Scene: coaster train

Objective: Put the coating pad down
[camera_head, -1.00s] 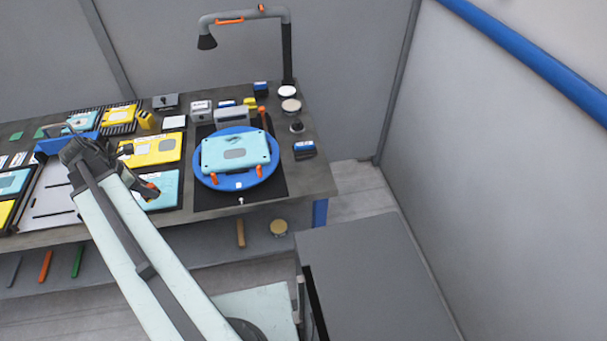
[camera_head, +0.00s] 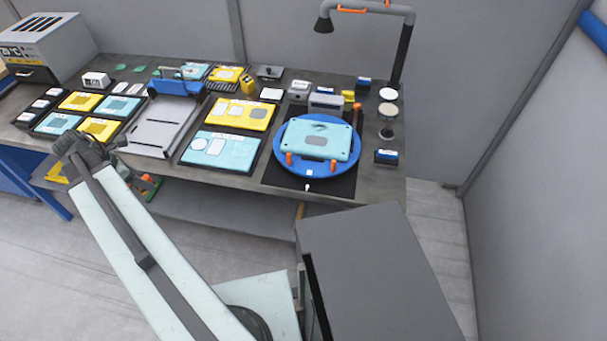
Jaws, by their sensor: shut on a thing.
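My gripper (camera_head: 149,182) shows small behind my pale arm, in front of the bench's front edge and left of the middle. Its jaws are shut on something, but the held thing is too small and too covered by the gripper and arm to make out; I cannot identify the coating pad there. On the bench's right side, a white-topped round pot (camera_head: 388,94), a tan-topped one (camera_head: 389,110) and a dark round piece (camera_head: 386,133) stand in a column. I cannot tell if any is a coating pad.
A light blue case lies on a blue round turntable (camera_head: 281,162) on a black mat. A grey-white tray (camera_head: 150,138), panels (camera_head: 222,150) and small boxes crowd the bench. A lamp post (camera_head: 403,55) rises at the back right. A grey box (camera_head: 375,270) stands in front.

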